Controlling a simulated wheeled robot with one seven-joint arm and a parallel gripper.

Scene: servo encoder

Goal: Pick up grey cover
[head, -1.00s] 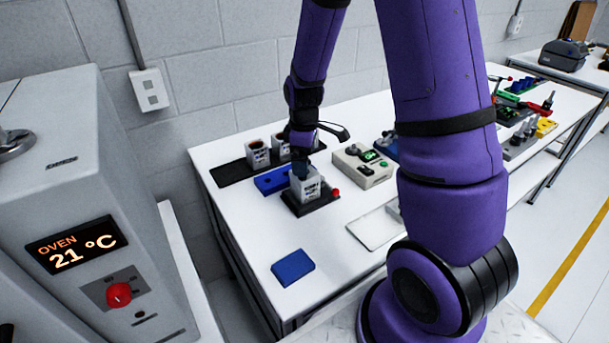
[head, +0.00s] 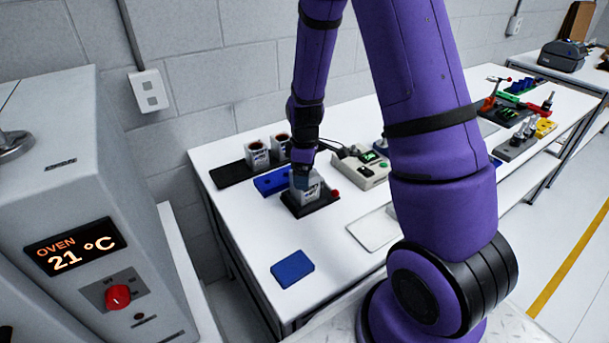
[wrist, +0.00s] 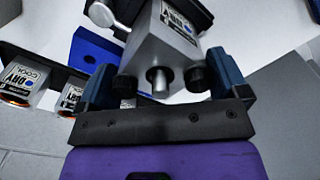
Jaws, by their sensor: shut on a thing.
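The grey cover (wrist: 150,58) is a blocky grey piece with a round metal stub facing the wrist camera. My gripper (wrist: 161,82) has its two dark-padded fingers against the cover's opposite sides, with the stub between them. In the head view my gripper (head: 303,180) points down onto the grey labelled block (head: 309,192) in a black fixture (head: 312,207) with a red knob. The fingers hide the block's top there. I cannot tell where the cover ends and the labelled body begins, or whether the cover is clear of it.
Two similar labelled units (head: 258,155) stand on a black tray (head: 232,172) behind. A blue block (head: 272,181) lies close beside the fixture. A grey device with a green display (head: 360,167) stands to the right.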

